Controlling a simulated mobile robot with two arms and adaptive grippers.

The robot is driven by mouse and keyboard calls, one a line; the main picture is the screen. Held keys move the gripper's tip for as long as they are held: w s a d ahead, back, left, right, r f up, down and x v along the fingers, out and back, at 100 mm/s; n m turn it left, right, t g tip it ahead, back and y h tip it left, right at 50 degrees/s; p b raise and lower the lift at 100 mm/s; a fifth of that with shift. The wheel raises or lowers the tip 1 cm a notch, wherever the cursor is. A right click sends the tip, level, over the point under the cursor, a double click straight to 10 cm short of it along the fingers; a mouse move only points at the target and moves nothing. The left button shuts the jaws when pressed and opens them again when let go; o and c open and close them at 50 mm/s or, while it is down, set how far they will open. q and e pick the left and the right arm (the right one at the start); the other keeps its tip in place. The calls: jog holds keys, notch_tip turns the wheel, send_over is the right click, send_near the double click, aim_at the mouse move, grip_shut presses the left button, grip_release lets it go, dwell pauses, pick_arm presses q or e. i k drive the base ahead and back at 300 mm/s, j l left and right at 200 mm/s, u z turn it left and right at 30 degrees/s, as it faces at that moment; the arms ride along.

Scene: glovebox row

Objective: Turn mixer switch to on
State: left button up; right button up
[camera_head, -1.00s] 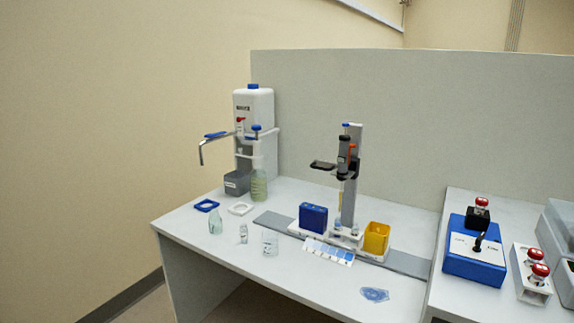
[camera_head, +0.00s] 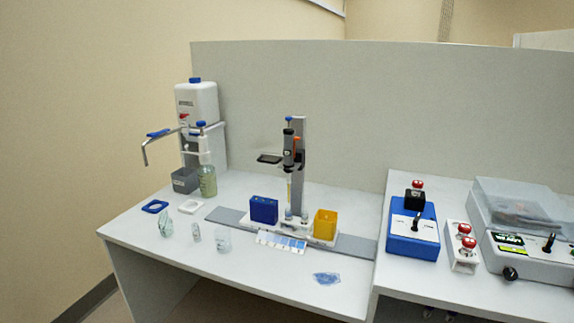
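A blue box (camera_head: 399,243) with a white top panel and an upright black lever (camera_head: 416,224) stands on the right-hand bench. A grey device (camera_head: 535,262) with a clear lid, a black toggle lever (camera_head: 548,243) and a black front knob (camera_head: 510,273) stands at the far right, cut by the picture edge. No readable label tells me which one is the mixer, and the on and off marks are too small to read. Neither of my grippers is clearly in view.
The left bench holds a dispenser (camera_head: 197,108), a pipette stand (camera_head: 299,160), a yellow bin (camera_head: 325,225) and small glassware.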

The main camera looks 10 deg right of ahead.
aim_at(415, 221)
jog(key=z, duration=0.4)
jog(key=k+z, duration=0.15)
jog(key=z, duration=0.25)
jog(key=k+z, duration=0.1)
jog(key=z, duration=0.25)
